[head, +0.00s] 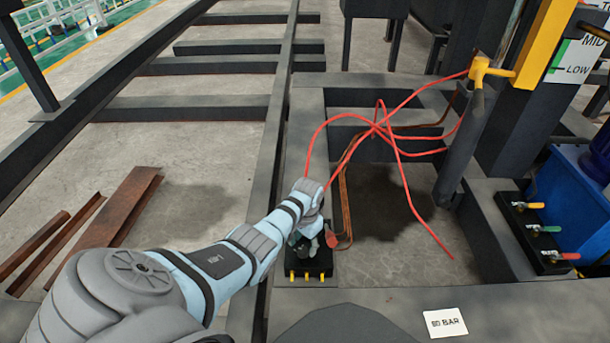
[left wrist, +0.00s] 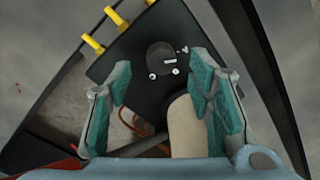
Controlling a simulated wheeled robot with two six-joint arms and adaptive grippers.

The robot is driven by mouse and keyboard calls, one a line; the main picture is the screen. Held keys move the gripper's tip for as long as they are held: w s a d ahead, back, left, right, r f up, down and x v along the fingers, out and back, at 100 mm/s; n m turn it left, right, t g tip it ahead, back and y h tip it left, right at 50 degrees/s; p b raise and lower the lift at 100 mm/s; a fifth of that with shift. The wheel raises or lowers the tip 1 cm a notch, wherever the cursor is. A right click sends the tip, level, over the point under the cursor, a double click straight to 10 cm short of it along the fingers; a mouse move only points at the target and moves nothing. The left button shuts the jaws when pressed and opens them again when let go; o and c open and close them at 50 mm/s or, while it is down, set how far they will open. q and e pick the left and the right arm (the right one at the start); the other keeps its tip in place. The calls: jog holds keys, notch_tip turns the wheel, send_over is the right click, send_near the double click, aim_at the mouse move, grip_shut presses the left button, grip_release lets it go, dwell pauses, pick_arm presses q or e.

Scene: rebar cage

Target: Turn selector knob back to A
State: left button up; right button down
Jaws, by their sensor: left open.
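The selector knob (left wrist: 160,56) is a round dark knob on a black control box (left wrist: 125,62), with a white pointer line toward the right and small white marks around it. In the head view the box (head: 320,266) sits on the dark frame, and my left arm hides the knob. My left gripper (left wrist: 161,70) is open, its teal-padded fingers spread to either side below the knob, with no visible grip on it. In the head view the left gripper (head: 308,243) is over the box, partly hidden by its wrist. My right gripper is not in view.
Yellow fittings (left wrist: 93,44) line one edge of the box. A pale rounded object (left wrist: 184,125) shows between the fingers. Red hoses (head: 376,127) loop over the frame just beyond. A valve block (head: 540,232) with coloured handles is at right, near a BAR label (head: 445,322).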

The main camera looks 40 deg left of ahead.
aim_at(305, 251)
pick_arm(q)
notch_tip(305, 251, up, 9)
jog(key=shift+d, duration=0.2)
jog(key=shift+f, duration=0.1)
